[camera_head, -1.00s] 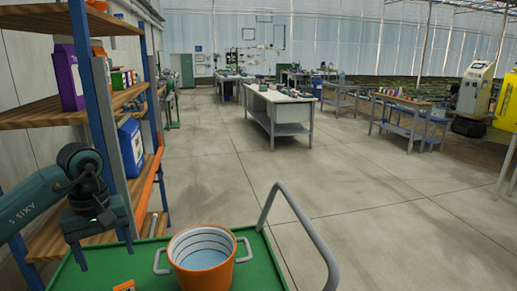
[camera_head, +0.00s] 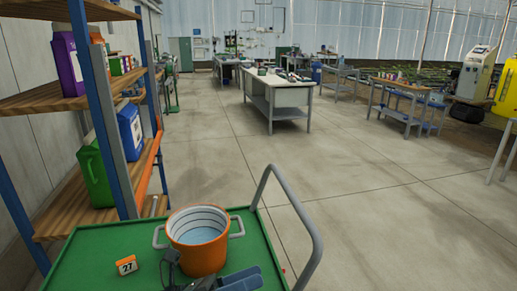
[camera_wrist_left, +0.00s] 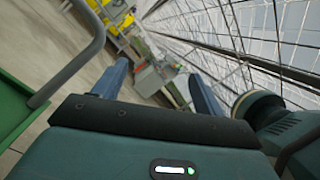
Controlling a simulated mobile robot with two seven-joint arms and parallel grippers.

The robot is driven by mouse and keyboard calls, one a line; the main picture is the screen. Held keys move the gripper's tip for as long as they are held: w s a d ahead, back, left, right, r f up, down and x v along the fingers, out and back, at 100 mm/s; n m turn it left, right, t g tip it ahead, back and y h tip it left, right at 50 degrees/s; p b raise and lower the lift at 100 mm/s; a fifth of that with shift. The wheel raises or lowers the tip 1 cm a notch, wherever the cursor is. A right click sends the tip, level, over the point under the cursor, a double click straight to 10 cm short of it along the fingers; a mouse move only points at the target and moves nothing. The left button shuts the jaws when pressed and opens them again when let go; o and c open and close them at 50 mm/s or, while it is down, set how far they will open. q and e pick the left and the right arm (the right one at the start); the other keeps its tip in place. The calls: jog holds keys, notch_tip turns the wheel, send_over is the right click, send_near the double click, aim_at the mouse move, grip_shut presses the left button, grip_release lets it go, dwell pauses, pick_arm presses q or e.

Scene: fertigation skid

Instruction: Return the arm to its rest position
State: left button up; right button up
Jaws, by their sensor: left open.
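My left gripper (camera_head: 208,279) shows at the bottom edge of the head view, low in front of the orange pot, with only part of it in the picture. In the left wrist view, its two blue-grey fingers (camera_wrist_left: 158,86) stand wide apart with nothing between them. The rest of my left arm is mostly out of the head view. My right gripper is in neither view.
An orange pot (camera_head: 200,259) with two handles stands on a green cart (camera_head: 92,262) with a grey rail (camera_head: 299,208). An orange tag (camera_head: 127,265) marked 27 lies left of it. A shelf (camera_head: 70,98) with containers stands at left. The floor (camera_head: 370,215) to the right is clear.

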pick_arm(q)
jog(key=a+f+n+t+y, duration=0.35)
jog(key=n+t+y, duration=0.2)
jog(key=n, duration=0.65)
jog(key=a+f+n+t+y, duration=0.35)
jog(key=n+t, duration=0.25)
jog(key=n, duration=0.6)
jog(key=s+a+f+n+g+y, duration=0.2)
jog(key=s+f+n+g+y, duration=0.1)
jog(key=f+n, duration=0.4)
jog(key=s+a+f+n+g+y+p, duration=0.1)
jog(key=s+a+f+n+g+y, duration=0.2)
jog(key=s+f+n, duration=0.5)
jog(key=shift+s+f+y, duration=0.25)
jog(key=shift+f+y, duration=0.35)
jog(key=shift+y, duration=0.3)
